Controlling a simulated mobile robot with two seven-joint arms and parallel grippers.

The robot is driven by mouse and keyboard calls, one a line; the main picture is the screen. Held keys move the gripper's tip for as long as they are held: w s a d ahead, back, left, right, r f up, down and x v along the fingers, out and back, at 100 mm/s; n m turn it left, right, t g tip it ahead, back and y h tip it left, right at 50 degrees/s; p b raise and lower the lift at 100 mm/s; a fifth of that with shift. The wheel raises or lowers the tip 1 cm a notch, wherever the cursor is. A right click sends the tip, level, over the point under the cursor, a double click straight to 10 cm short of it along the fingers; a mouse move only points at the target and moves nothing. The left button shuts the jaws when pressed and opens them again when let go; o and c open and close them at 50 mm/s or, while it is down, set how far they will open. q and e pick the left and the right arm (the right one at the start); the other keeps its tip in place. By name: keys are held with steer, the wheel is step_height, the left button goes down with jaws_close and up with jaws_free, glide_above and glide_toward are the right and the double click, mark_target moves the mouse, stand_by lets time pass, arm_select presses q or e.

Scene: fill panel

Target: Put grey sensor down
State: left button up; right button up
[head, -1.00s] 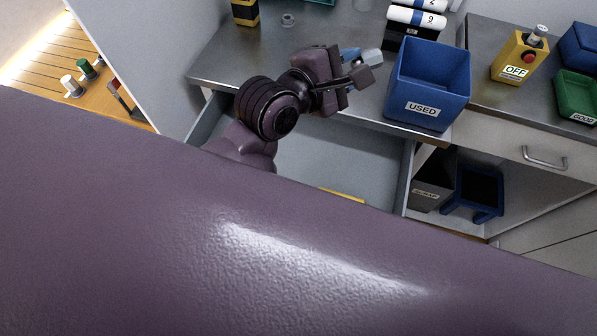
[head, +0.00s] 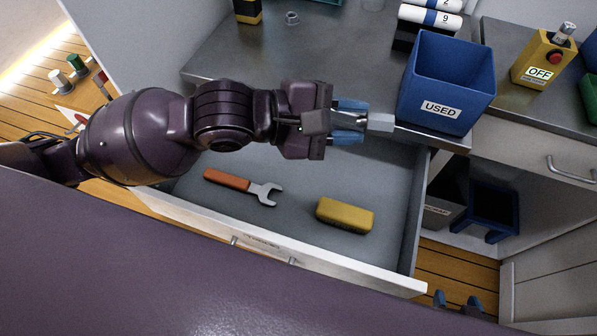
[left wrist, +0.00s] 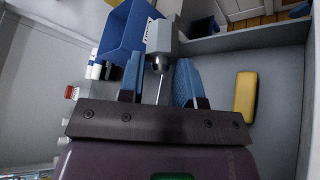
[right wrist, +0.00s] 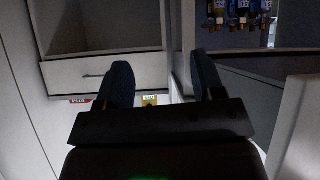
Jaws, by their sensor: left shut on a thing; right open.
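The grey sensor (head: 380,122) is a small grey block in the blue fingers of my left gripper (head: 350,120), over the back edge of the open drawer, just left of the blue USED bin (head: 447,85). In the left wrist view, the grey sensor (left wrist: 162,38) with a round metal end and a thin pin is at the fingers of the left gripper (left wrist: 160,82). My right gripper (head: 457,302) shows only blue fingertips at the bottom of the head view. In the right wrist view, the right gripper (right wrist: 163,82) is open and empty.
The open drawer (head: 300,225) holds an orange-handled wrench (head: 243,186) and a yellow block (head: 345,215). A yellow OFF box (head: 541,58) stands at right. The metal counter (head: 300,60) is clear in the middle.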

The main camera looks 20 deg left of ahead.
arm_select(q)
steer(key=s+a+f+m+g+h+b, duration=0.1)
steer(key=s+a+m+g+b, duration=0.2)
steer(key=a, duration=1.2)
step_height(320, 180, up, 6)
steer(key=d+p, duration=0.2)
steer(key=p, duration=0.4)
arm_select(e)
step_height(320, 180, up, 6)
steer(key=p, duration=0.3)
arm_select(q)
steer(key=shift+n, duration=0.8)
steer(key=f+b, duration=0.1)
steer(key=f, duration=0.7)
steer(key=w+f+b, duration=0.1)
steer(key=f, duration=0.8)
steer(key=f+b, duration=0.1)
steer(key=f, duration=0.8)
steer(key=shift+w+d+b, duration=0.2)
steer(key=shift+w+b, duration=0.05)
steer(key=shift+b, duration=0.15)
arm_select(e)
step_height(320, 180, down, 4)
steer(key=shift+w+a+f, duration=0.1)
steer(key=shift+w+a, duration=0.05)
